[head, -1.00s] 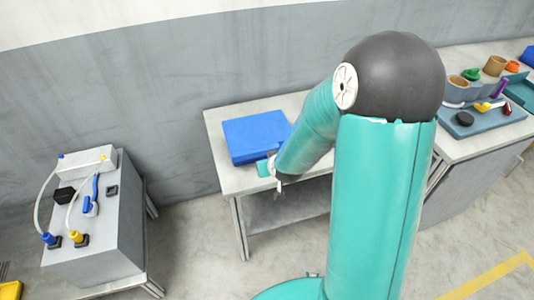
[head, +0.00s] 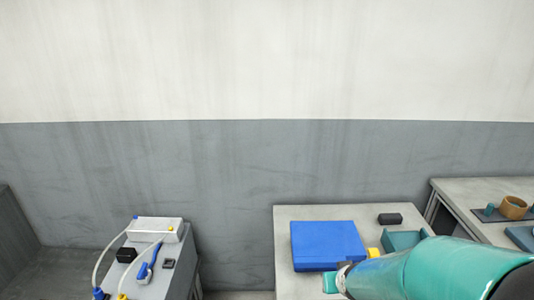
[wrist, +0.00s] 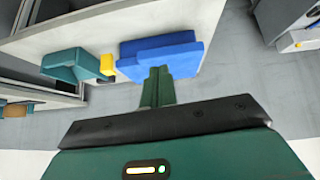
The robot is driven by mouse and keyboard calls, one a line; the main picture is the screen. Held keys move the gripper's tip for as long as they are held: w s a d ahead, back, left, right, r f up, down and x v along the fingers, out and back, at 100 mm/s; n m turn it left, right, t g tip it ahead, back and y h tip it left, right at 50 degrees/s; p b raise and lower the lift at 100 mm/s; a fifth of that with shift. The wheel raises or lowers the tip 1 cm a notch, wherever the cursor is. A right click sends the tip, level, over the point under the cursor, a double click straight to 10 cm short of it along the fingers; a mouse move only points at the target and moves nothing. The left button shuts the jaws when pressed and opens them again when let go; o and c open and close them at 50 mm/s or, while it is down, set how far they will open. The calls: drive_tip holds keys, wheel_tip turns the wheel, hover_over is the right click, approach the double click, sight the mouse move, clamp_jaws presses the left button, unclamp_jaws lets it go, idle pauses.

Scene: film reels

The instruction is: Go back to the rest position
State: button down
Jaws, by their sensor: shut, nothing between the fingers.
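My gripper (wrist: 157,85) shows in the wrist view with its green fingers together and nothing between them. In that view its fingertips overlap the near edge of a blue case (wrist: 168,50); I cannot tell whether they touch. In the head view my teal arm reaches in from the lower right, and the end of my gripper (head: 331,283) shows just below the blue case (head: 327,243). The case lies flat and closed on a pale table (head: 380,212).
A teal tray (head: 400,240), a yellow block (head: 374,252) and a black block (head: 390,219) are beside the case. A grey machine (head: 150,270) with hoses stands at the left, with a gap before the table. Another bench (head: 460,195) is at the right.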

drive_tip(key=s+a+r+g, duration=0.2)
drive_tip(key=s+a+r, duration=0.1)
drive_tip(key=s+r, duration=1.4)
drive_tip(key=shift+s+a+r+y, duration=0.2)
drive_tip(key=shift+s+r+y, duration=0.05)
drive_tip(key=shift+r+y, duration=0.05)
drive_tip(key=shift+d+m, duration=0.1)
drive_tip(key=shift+m, duration=0.2)
